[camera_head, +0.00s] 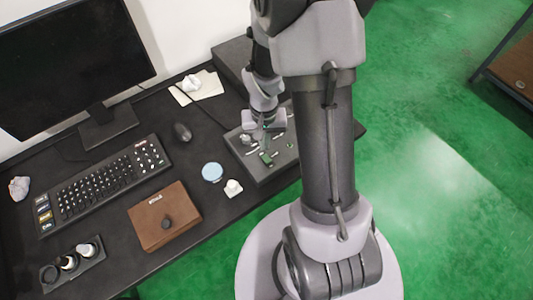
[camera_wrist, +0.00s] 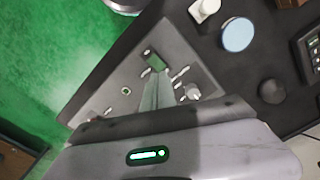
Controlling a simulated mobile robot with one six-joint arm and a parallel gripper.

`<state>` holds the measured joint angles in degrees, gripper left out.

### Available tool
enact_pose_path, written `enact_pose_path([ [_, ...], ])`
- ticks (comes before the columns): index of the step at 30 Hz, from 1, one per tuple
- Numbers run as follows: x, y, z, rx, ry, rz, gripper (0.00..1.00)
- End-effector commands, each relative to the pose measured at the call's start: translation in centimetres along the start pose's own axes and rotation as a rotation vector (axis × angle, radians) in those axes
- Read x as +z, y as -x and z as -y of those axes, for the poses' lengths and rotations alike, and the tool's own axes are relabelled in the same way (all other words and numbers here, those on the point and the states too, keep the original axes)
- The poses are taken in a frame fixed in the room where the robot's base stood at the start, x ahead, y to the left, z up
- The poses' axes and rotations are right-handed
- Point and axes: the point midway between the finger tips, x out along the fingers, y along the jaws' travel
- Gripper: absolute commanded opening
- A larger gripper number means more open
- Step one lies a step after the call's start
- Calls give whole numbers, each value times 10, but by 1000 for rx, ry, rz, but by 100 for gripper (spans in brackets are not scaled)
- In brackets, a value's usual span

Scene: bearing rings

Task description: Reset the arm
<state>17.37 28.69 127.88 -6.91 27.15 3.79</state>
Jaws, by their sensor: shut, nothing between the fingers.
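My gripper (camera_head: 262,133) is over the grey board (camera_head: 272,175) at the right part of the desk. In the wrist view my gripper (camera_wrist: 156,85) points down at the board (camera_wrist: 190,40), its fingers together and empty. Whether the fingers touch anything on the board I cannot tell. My arm hides part of the board's right side in the head view.
Green floor (camera_head: 440,190) lies open to the right.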

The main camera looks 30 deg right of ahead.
Motion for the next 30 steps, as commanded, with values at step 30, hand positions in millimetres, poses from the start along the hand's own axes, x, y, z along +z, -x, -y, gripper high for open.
enact_pose_path([
  [30, 128, 256, 72, -292, 78, -348, 0],
])
